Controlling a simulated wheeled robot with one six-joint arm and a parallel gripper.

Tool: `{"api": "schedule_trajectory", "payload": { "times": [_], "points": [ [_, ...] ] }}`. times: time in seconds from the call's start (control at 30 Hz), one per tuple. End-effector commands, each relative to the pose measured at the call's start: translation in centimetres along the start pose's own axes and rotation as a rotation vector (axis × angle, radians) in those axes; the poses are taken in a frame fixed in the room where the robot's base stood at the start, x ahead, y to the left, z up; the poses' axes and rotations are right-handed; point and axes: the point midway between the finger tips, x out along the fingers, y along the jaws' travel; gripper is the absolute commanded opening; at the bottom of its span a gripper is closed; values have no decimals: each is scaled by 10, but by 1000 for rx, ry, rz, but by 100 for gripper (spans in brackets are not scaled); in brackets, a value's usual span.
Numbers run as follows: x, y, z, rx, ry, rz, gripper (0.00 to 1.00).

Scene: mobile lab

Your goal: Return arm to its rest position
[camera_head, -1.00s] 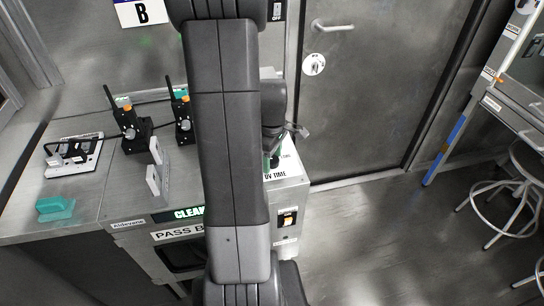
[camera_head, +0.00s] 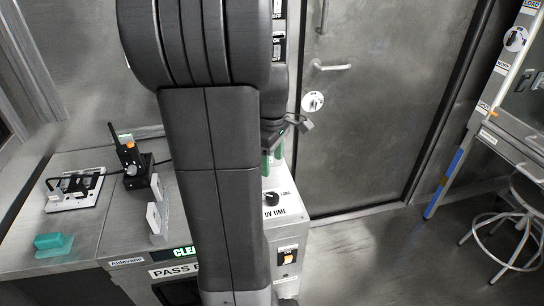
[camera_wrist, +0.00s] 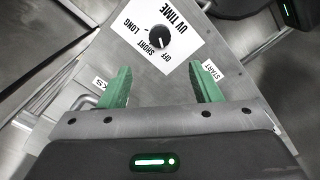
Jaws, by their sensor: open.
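My arm (camera_head: 215,160) rises through the middle of the head view and hides part of the counter and pass box. My gripper shows in the wrist view (camera_wrist: 162,88) with two green fingers spread apart and nothing between them. Beyond the fingers is the UV time knob (camera_wrist: 160,37) on its white label plate. In the head view, green finger parts of my gripper (camera_head: 272,162) show just right of my arm, above the UV time knob (camera_head: 271,198). Part of the gripper is hidden behind the arm.
The counter holds a teal block (camera_head: 53,245), a small switch board (camera_head: 75,188), a black device with an antenna (camera_head: 135,165) and a light grey bracket (camera_head: 156,205). A closed metal door (camera_head: 375,120) stands behind. A stool (camera_head: 515,225) is at right; the floor (camera_head: 390,260) between is clear.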

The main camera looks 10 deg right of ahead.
Motion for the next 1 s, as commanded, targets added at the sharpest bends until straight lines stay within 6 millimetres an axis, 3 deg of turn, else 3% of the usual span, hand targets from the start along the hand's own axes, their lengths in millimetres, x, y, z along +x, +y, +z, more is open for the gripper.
{"api": "schedule_trajectory", "payload": {
  "times": [0.57, 0.77, 1.0],
  "points": [
    [0, 0, 0, 0, -1, -1, 57],
    [24, -1, 0, 0, -2, -4, 57],
    [72, -1, 0, 1, -3, -6, 57]
  ]
}}
